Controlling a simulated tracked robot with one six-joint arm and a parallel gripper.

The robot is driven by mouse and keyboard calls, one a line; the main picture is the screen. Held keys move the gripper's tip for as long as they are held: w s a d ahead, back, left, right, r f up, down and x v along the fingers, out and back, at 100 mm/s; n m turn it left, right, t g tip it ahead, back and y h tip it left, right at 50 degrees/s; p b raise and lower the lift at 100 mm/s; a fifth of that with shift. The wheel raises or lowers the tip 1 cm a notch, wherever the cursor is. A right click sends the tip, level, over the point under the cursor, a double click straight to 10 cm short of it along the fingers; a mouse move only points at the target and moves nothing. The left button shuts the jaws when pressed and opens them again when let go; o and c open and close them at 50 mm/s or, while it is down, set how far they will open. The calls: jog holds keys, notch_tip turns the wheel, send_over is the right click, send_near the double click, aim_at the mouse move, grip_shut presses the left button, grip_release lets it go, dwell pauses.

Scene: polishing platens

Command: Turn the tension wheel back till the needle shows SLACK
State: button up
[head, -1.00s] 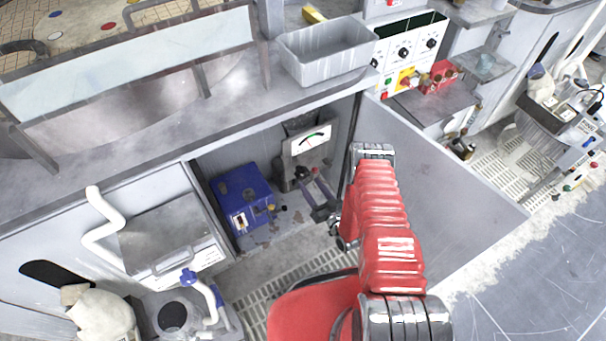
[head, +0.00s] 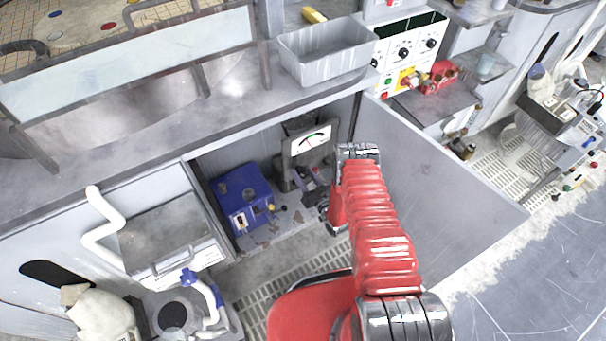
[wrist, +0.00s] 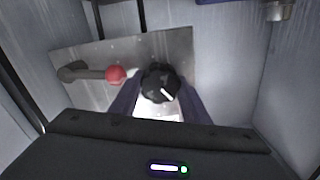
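The tension wheel (wrist: 160,82) is a dark, lobed knob with a white mark, on a metal plate in the wrist view. My gripper (wrist: 160,92) points at it, one dark finger on each side. The fingers look open around the wheel; a gap or contact at its rim cannot be made out. In the head view my gripper (head: 308,186) is in the open cabinet, before a grey unit (head: 289,170), and hides the wheel. The unit's white dial (head: 311,140) has a coloured arc and a thin dark needle; its lettering is too small to read.
A lever with a red ball (wrist: 115,74) sits just left of the wheel. A blue box (head: 240,195) stands left of the unit. The open cabinet door (head: 440,185) is to the right of my arm. A grey bin (head: 325,55) stands on the counter above.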

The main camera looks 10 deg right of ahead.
jog(key=c, duration=0.5)
jog(key=shift+n, duration=0.3)
jog(key=n, duration=0.3)
jog(key=shift+s+n, duration=0.1)
jog(key=shift+n, duration=2)
jog(key=shift+a, duration=0.1)
jog(key=o, duration=0.8)
jog(key=shift+s, duration=0.1)
